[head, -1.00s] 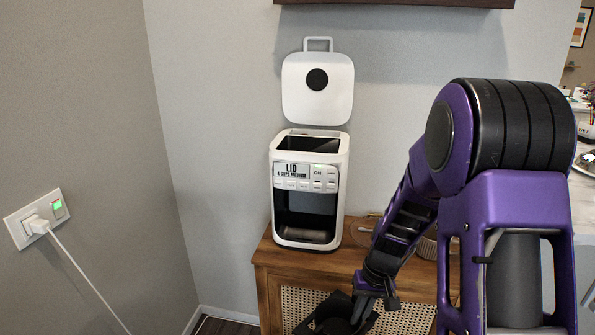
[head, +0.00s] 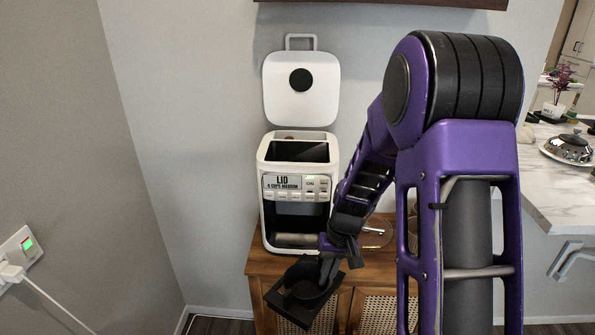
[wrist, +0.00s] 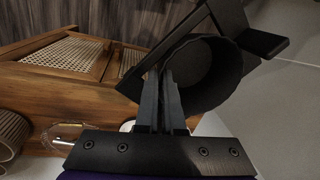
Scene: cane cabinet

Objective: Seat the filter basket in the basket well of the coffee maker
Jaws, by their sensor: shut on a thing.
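The coffee maker (head: 262,205) is white and boxy and stands on the wooden cabinet against the wall. Its lid (head: 300,100) is raised upright, and the basket well (head: 300,151) shows as a dark open top. The filter basket (head: 290,300) is black, with a round cup on a square plate. My gripper (head: 328,268) is shut on the basket's rim or wall and holds it in front of the cabinet, below the level of the well. In the wrist view my gripper (wrist: 168,85) pinches the side of the round cup (wrist: 205,75), which looks tilted.
The cabinet top (head: 262,262) is wooden, with cane doors (head: 380,310) below. A clear glass item (head: 378,235) stands to the right of the coffee maker, partly behind my arm. A marble counter (head: 560,185) is at the right. A dark shelf (head: 400,15) hangs above.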

